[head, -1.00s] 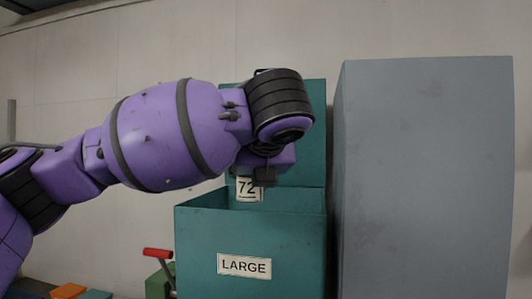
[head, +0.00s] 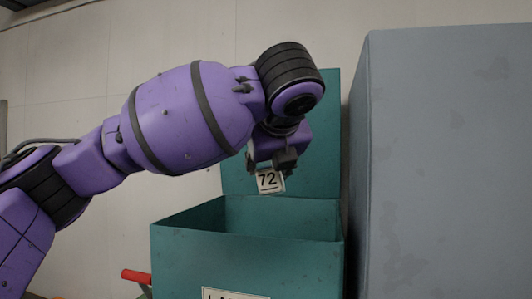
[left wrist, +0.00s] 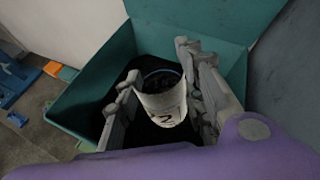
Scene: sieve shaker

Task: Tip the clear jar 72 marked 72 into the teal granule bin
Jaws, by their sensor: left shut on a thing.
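Jar 72 (head: 269,181) shows in the head view mainly as its white label, slightly tilted, under my left gripper (head: 274,161). In the left wrist view the jar (left wrist: 163,103) sits between the two grey fingers, its round mouth facing the camera and dark inside. My left gripper is shut on it. The teal granule bin (head: 245,260) is open, with its raised back panel behind the gripper. The jar is above the bin's opening, and the bin's dark inside lies below it in the left wrist view. My right gripper is not in view.
A tall grey cabinet (head: 450,160) stands close to the right of the bin. A red handle (head: 136,276) shows at the bin's lower left. Blue and orange items (left wrist: 60,71) lie on the floor beside the bin. A pale wall is behind.

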